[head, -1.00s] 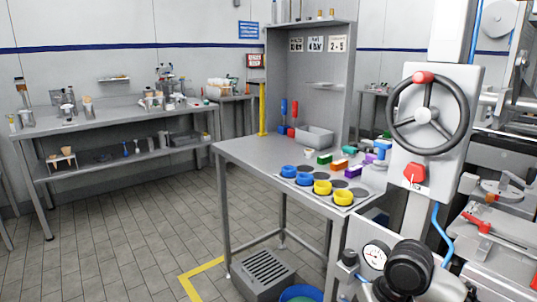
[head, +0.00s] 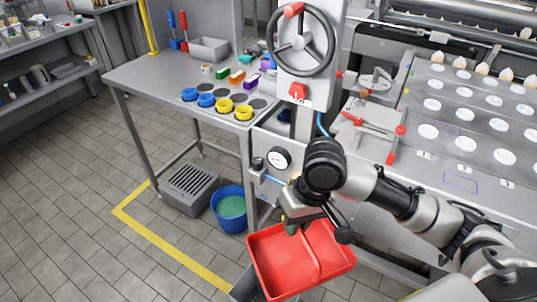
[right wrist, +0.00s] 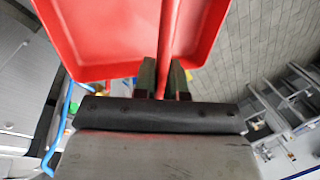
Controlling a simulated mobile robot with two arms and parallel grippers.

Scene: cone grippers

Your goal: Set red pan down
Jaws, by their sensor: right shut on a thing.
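The red pan (head: 270,262) is a shallow red tray with a raised bar across its middle, low at the bottom of the head view. My right gripper (head: 293,228) is shut on that bar near the pan's far edge. The pan looks held in the air, slightly tilted, but its height over what lies below is hard to tell. In the right wrist view the pan (right wrist: 110,40) fills the upper middle, with the red bar between the two dark fingers (right wrist: 163,82). My left gripper is not in view.
A blue bucket (head: 230,222) and a grey grated box (head: 188,188) stand on the floor left of the pan. A yellow line (head: 180,246) marks the tiled floor. A grey bench (head: 140,75) with yellow and blue rings is behind. A machine with a handwheel (head: 302,43) stands beyond my arm.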

